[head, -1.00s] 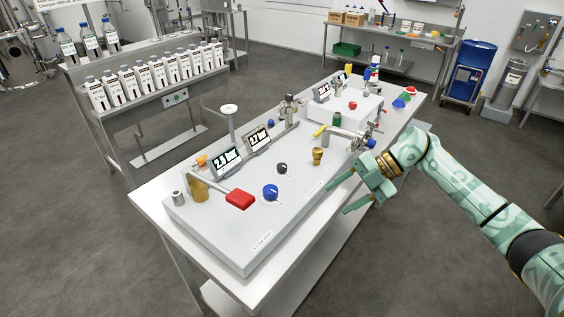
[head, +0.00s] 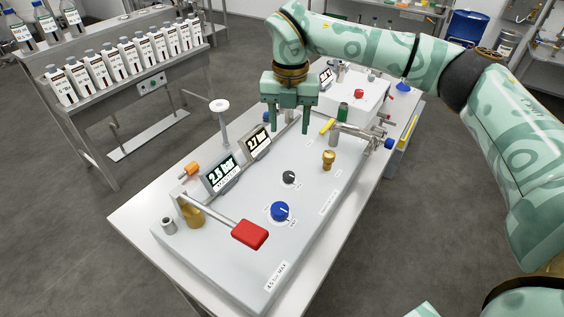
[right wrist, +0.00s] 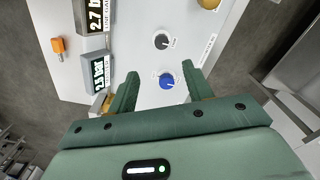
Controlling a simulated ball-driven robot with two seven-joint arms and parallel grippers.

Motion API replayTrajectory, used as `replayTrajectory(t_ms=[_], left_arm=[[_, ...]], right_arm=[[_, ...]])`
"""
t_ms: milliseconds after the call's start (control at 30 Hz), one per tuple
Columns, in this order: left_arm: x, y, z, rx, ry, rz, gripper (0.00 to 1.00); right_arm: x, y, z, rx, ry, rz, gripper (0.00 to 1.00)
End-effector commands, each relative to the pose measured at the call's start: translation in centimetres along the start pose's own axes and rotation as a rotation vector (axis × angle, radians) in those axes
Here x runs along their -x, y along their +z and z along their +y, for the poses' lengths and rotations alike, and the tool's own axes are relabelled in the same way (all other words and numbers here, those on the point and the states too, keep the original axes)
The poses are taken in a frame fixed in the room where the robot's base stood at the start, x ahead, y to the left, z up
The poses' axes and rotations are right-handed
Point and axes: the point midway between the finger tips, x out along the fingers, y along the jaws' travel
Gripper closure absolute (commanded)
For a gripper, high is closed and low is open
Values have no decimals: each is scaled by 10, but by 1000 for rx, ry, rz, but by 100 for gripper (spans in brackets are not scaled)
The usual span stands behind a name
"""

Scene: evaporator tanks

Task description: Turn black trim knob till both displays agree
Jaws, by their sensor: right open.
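The black trim knob (head: 289,177) sits on the grey panel (head: 245,262), behind the blue knob (head: 280,211). The left display (head: 221,175) reads 2.5 bar. The right display (head: 258,142) reads 2.7 bar. My right gripper (head: 289,129) is open and empty, pointing down above the panel, apart from the black knob. In the right wrist view the black knob (right wrist: 161,41) lies beyond the open fingertips (right wrist: 160,73). There the blue knob (right wrist: 167,81) appears between the fingers. My left gripper is out of view.
A red-handled lever (head: 250,234) projects over the panel's front left. A brass knob (head: 328,160) and steel pipework (head: 352,134) stand on the right. A bottle rack (head: 130,70) is at left.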

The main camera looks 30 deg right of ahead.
Motion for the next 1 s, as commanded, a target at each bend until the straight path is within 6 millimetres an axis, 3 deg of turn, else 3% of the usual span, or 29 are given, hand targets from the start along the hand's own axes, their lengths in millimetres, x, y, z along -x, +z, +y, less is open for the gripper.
replayTrajectory(t_ms=[267, 367, 500, 700, 1000], left_arm=[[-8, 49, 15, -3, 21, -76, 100], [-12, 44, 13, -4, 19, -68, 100], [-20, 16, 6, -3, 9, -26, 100], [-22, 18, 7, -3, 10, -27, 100], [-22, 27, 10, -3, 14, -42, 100]], right_arm=[[-77, 5, 4, 1, -6, 13, 49], [-102, 5, 4, 1, -6, 13, 49], [-129, 5, 4, 1, -4, 11, 49], [-149, 5, 4, 1, -3, 9, 49], [-152, 5, 4, 1, -2, 8, 49]])
